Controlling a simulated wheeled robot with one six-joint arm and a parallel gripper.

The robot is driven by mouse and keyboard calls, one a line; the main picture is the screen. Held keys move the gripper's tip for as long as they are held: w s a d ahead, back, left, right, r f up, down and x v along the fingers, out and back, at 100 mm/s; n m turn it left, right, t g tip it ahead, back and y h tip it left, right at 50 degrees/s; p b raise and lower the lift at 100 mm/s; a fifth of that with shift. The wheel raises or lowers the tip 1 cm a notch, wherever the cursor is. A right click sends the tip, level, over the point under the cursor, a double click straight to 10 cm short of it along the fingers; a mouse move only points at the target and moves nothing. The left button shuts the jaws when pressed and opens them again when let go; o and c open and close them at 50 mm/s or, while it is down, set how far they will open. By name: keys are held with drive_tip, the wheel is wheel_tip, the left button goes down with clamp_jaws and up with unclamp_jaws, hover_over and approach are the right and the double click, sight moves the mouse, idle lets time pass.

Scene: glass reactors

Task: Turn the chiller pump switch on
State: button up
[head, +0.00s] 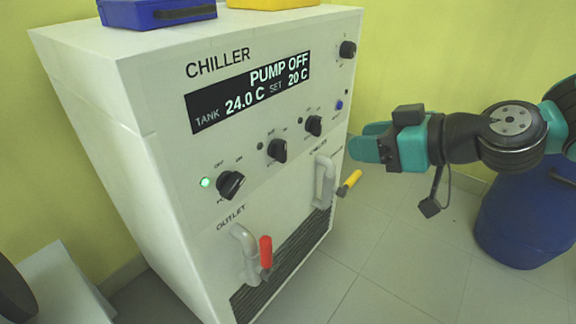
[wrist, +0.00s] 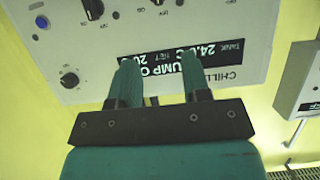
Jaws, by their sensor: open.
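The white chiller (head: 150,140) stands at the left with its front panel facing right. Its display (head: 250,92) reads PUMP OFF, tank 24.0 C, set 20 C. Three black rotary switches run along the panel: a left one (head: 230,184) beside a lit green lamp (head: 205,182), a middle one (head: 277,150) and a right one (head: 313,125), both beside dark lamps. Their small labels are too blurred to tell which is the pump's. My gripper (head: 364,150) is open and empty, right of the panel and apart from it. In the wrist view its fingers (wrist: 160,72) stand apart before the upside-down display (wrist: 185,62).
Another black knob (head: 347,50) and a blue button (head: 339,104) sit at the panel's right edge. Pipes with a red valve handle (head: 265,252) and a yellow one (head: 350,182) stick out below. A blue drum (head: 525,220) stands at the right. The floor between is clear.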

drive_tip(key=p, duration=1)
approach(286, 143)
drive_tip(key=x, duration=0.9)
drive_tip(key=shift+a+f, duration=0.1)
drive_tip(key=shift+a, duration=0.05)
clamp_jaws()
